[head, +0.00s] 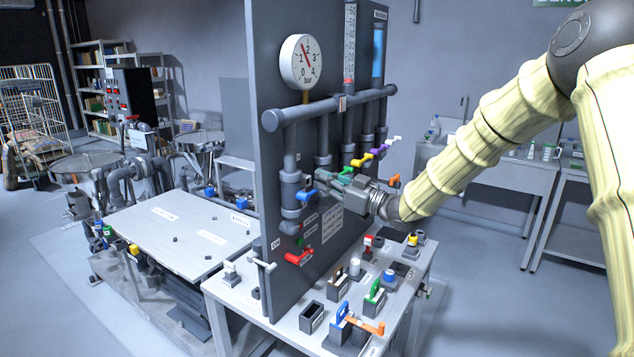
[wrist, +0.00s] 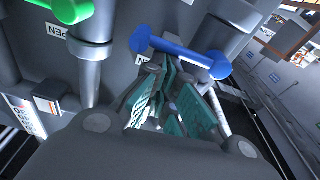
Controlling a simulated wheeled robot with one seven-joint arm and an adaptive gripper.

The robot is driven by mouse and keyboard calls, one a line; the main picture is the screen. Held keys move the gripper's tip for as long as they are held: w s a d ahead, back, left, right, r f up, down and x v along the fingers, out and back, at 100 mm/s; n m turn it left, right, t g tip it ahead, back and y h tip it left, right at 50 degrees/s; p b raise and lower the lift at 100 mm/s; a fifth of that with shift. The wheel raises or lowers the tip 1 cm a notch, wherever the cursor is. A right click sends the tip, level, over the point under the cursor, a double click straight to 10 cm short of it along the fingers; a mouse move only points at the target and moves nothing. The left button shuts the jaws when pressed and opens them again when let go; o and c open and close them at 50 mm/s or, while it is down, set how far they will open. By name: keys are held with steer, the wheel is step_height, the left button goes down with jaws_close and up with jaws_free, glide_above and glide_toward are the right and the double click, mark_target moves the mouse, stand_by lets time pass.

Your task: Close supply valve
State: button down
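A grey upright panel (head: 275,130) carries grey pipes with coloured lever handles. A blue handle (head: 307,195) is on the nearest vertical pipe, and a red handle (head: 299,257) is below it. My gripper (head: 326,181) is in front of the panel, just right of the blue handle. In the wrist view a blue handle (wrist: 180,51) lies across just beyond my fingertips. The green-padded fingers (wrist: 180,80) stand apart with nothing seen between them. Contact with the handle cannot be told. Which handle is the supply valve cannot be read.
Green (head: 347,172), yellow (head: 362,160) and purple (head: 380,149) handles stand close behind my gripper. A dial gauge (head: 302,62) is above the horizontal pipe (head: 330,107). A white table (head: 290,312) below holds several small blocks and padlock-like items. Open floor lies at right.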

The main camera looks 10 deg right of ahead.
stand_by(0.4)
step_height(320, 180, up, 4)
steer(key=p, duration=0.2)
steer(key=b+v, duration=0.4)
steer(key=v, duration=0.5)
steer(key=shift+s+f, duration=0.1)
steer(key=shift+f, duration=0.05)
